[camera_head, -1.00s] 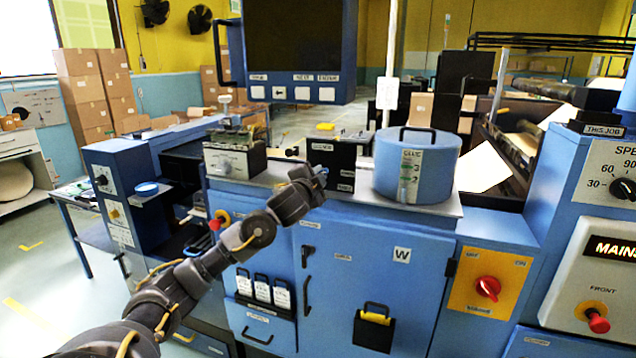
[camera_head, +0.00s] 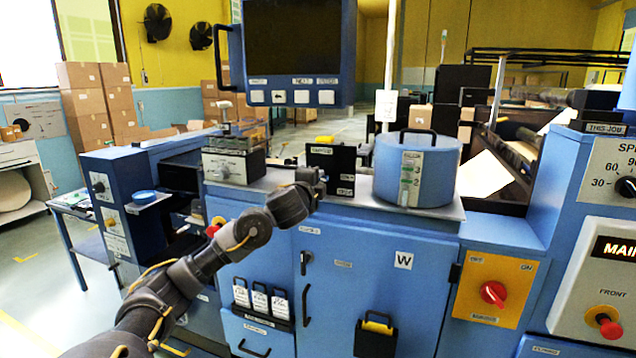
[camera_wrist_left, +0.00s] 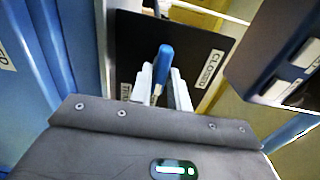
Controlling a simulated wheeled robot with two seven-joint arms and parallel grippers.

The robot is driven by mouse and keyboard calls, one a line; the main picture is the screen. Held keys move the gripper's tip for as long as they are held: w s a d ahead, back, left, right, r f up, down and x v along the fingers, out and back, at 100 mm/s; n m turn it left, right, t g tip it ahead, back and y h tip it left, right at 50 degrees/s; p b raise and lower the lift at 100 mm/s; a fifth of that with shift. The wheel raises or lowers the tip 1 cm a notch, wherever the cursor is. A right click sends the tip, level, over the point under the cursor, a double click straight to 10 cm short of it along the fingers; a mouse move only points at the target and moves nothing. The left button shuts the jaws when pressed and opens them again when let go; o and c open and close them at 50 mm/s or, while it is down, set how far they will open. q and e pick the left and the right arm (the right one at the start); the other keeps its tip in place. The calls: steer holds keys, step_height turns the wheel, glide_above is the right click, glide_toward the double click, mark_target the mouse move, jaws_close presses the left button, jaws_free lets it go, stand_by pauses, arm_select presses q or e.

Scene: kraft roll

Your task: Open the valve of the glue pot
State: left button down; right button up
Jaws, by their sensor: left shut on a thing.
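The glue pot (camera_head: 440,180) is a blue drum with a black top handle and a level strip, standing on the grey machine top in the head view. Left of it stands a black valve plate (camera_head: 343,160) with white labels. In the left wrist view this plate (camera_wrist_left: 190,42) carries a "CLOSED" label to the right of a blue lever (camera_wrist_left: 166,60). My left gripper (camera_wrist_left: 162,88) is shut on the lever's lower part, and the lever's blue end sticks out beyond the fingers. In the head view my left gripper (camera_head: 316,181) is at the plate's front; its fingertips are hard to see.
A grey-and-black unit (camera_head: 230,162) stands left of the valve plate. A dark monitor (camera_head: 294,50) hangs above. The blue cabinet (camera_head: 360,260) lies below, with a red rotary switch (camera_head: 493,293) at right. A dark blue box (camera_wrist_left: 285,55) is close in the wrist view.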

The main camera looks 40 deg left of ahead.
arm_select(q)
steer(key=c, duration=1.4)
jaws_free()
steer(key=shift+c, duration=0.2)
steer(key=shift+s, duration=0.1)
steer(key=v, duration=1)
steer(key=shift+s+d, duration=0.2)
steer(key=shift+s, duration=0.1)
